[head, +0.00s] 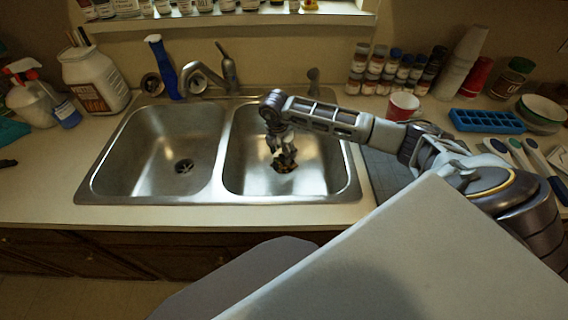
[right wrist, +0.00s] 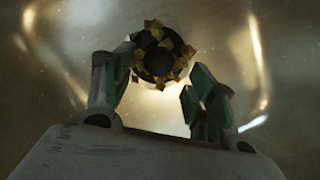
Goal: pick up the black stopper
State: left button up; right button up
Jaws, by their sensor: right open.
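The black stopper (right wrist: 160,58) shows in the right wrist view as a dark round piece with a ragged gold and green rim. It sits at the bottom of the right sink basin (head: 245,172), around the drain place. In the head view only a dark brownish part of the stopper (head: 285,169) shows below my right gripper (head: 284,158). My right gripper reaches down into this basin. In the right wrist view its open fingers (right wrist: 160,78) stand on either side of the near part of the stopper. I cannot tell whether they touch it. My left gripper is not in view.
The left basin (head: 150,150) is empty, with an open drain (head: 183,166). The faucet (head: 205,76) and a blue bottle (head: 163,68) stand behind. A red cup (head: 403,106), spice jars (head: 375,72) and a blue ice tray (head: 487,121) crowd the right counter. Basin walls surround my right gripper.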

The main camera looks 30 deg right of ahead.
jog(key=shift+d+f, duration=0.1)
jog(key=shift+f, duration=0.75)
jog(key=shift+w+d+f+p, duration=0.1)
jog(key=shift+f+p, duration=0.05)
jog(key=shift+f, duration=0.35)
jog(key=shift+w+d+f+p, duration=0.1)
jog(key=shift+f+p, duration=0.05)
jog(key=shift+f, duration=0.3)
jog(key=shift+d+f, duration=0.1)
jog(key=shift+f, duration=0.7)
jog(key=c, duration=1.1)
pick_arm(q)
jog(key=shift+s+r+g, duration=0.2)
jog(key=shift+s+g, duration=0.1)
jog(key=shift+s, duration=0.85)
